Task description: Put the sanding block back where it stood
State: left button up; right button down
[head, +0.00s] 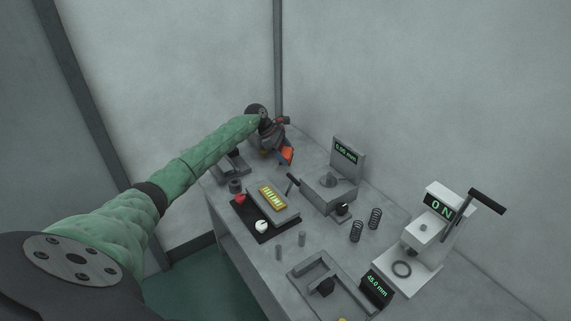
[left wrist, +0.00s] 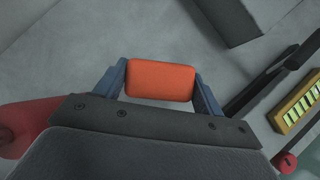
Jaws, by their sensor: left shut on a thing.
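The sanding block (left wrist: 160,79) is an orange-red block with rounded edges. My left gripper (left wrist: 161,82) is shut on it, one blue-grey finger at each end. In the head view the block (head: 287,154) shows as a small orange patch at the far end of the bench, beneath my left gripper (head: 284,157). The grey bench top shows around it in the left wrist view; I cannot tell whether the block touches it. The spot where the block stood is not marked clearly in either view. My right gripper is not in view.
Near the held block are a dark tray with a yellow-striped unit (head: 272,198) and a grey device with a display (head: 346,153). Nearer are two springs (head: 375,218), a white press (head: 428,235) and a grey frame (head: 305,272). Walls close off the bench's far end.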

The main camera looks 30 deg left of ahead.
pick_arm(q)
jog(key=shift+d+f, duration=0.15)
jog(key=shift+f, duration=1.35)
jog(key=shift+w+f, duration=0.1)
jog(key=shift+f, duration=0.4)
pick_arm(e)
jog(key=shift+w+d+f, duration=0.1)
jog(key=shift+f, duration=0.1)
pick_arm(q)
jog(key=o, duration=1.5)
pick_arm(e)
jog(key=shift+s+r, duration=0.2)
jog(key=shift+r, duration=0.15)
